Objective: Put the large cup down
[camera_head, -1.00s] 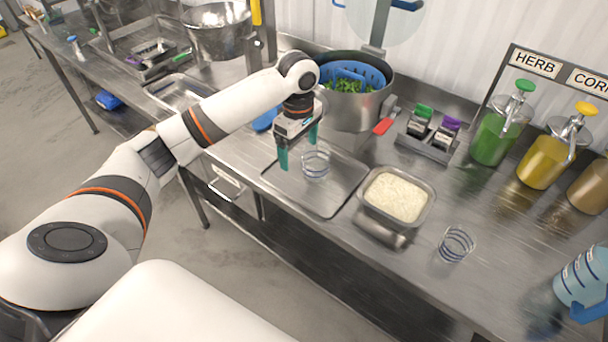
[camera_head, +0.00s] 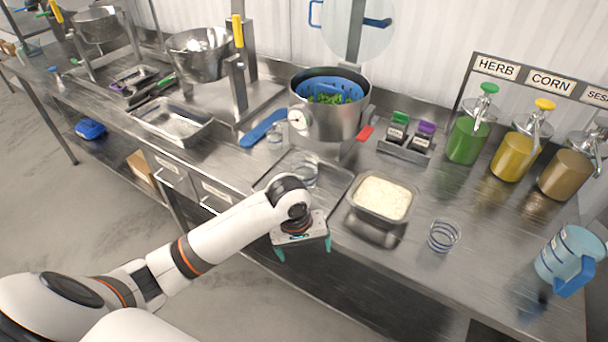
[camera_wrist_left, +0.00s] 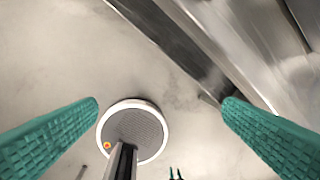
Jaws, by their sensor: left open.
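A large clear cup with blue bands (camera_head: 305,174) stands upright on the flat metal tray (camera_head: 332,193), partly hidden by my left wrist. My left gripper (camera_head: 303,250), with green fingers, is open and empty. It hangs beyond the counter's front edge, nearer to me than the cup and apart from it. A similar banded cup (camera_head: 443,236) stands on the counter to the right. My right gripper is not in view.
A pot with a blue strainer (camera_head: 330,105) is behind. A smaller clear cup (camera_head: 275,134) stands beside it. Sauce pumps (camera_head: 513,158) and a blue jug (camera_head: 568,255) are at right.

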